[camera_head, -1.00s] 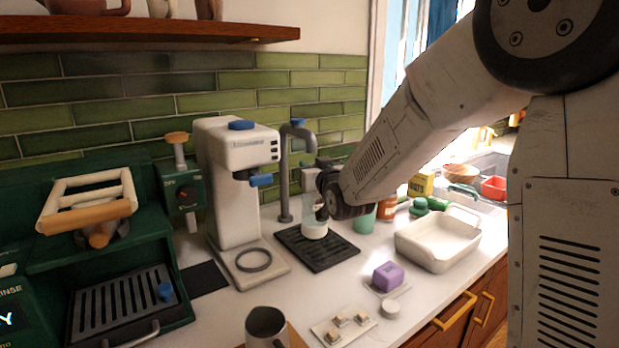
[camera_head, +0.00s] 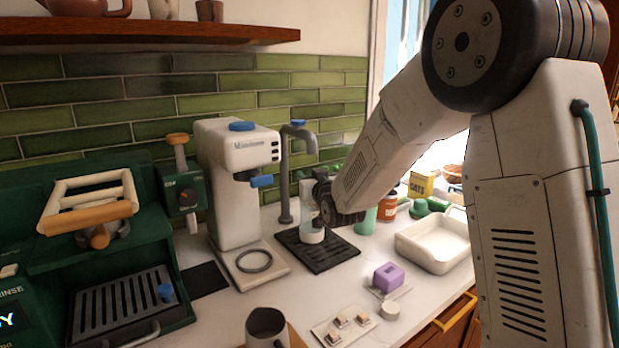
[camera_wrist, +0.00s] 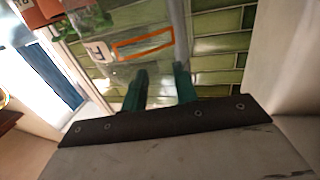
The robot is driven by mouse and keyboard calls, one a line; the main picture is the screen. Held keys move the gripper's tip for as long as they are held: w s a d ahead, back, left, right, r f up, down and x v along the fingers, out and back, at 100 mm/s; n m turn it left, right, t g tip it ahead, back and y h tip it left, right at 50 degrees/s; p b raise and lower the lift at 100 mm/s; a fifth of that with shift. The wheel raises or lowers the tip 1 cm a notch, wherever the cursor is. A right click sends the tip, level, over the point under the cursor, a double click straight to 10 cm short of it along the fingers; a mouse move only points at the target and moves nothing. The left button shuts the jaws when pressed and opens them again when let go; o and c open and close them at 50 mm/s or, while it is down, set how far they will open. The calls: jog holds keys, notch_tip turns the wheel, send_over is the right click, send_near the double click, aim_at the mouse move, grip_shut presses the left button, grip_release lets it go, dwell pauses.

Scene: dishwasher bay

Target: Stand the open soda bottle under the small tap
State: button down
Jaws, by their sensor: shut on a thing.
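The soda bottle (camera_head: 312,236) is clear with a whitish lower part. It stands upright at the black slatted drip tray (camera_head: 335,262), below the grey gooseneck small tap (camera_head: 285,175) with a blue knob. My gripper (camera_head: 322,205) is shut around the bottle from the right side and hides part of it. In the wrist view the gripper's green fingers (camera_wrist: 160,90) are on either side of the clear bottle (camera_wrist: 145,65), which has an orange-outlined label. I cannot tell whether the base touches the tray. The bottle's mouth is hidden from the head camera.
A white coffee machine (camera_head: 228,180) stands close left of the tap. A green cup (camera_head: 366,222) and white basin (camera_head: 432,245) are to the right. A purple block (camera_head: 388,277), small tray (camera_head: 343,328) and dark mug (camera_head: 267,326) are in front.

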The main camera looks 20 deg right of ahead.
jog(key=c, duration=1.1)
grip_release()
jog(key=shift+f, duration=0.1)
jog(key=shift+s, duration=0.1)
jog(key=s+g, duration=0.5)
jog(key=s, duration=1.1)
jog(key=s+d+f+g, duration=0.1)
jog(key=s+g, duration=0.5)
jog(key=s, duration=1.1)
jog(key=s+d+g+h, duration=0.1)
jog(key=s+g, duration=0.4)
jog(key=s, duration=1.2)
jog(key=shift+d+f+m+g, duration=0.2)
jog(key=shift+m+g, duration=0.1)
jog(key=shift+g, duration=0.1)
